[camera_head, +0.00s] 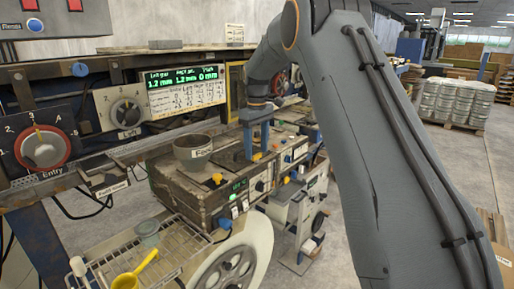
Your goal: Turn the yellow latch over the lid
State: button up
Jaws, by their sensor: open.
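A worn box-shaped machine (180,197) stands in the middle, with a dark flat plate on its top that may be the lid (228,158). One small yellow piece (217,178) sits on its front top edge. Another small yellow piece (257,156) shows on the top right, low by my fingertips. I cannot tell for sure which of them is the latch. My gripper (257,147) points down over the machine's right part, its two blue fingers apart. The yellow piece appears at or between the fingertips; contact cannot be made out.
A grey pot (193,153) labelled Feed stands on the machine's left. A wire rack (165,254) with a yellow scoop (134,271) is at front left. Dial panels (40,147) and a green-lit screen (186,83) stand behind. My arm covers much of the right.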

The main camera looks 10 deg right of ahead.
jog(key=shift+f, duration=0.55)
jog(key=c, duration=1.1)
jog(key=shift+o, duration=0.2)
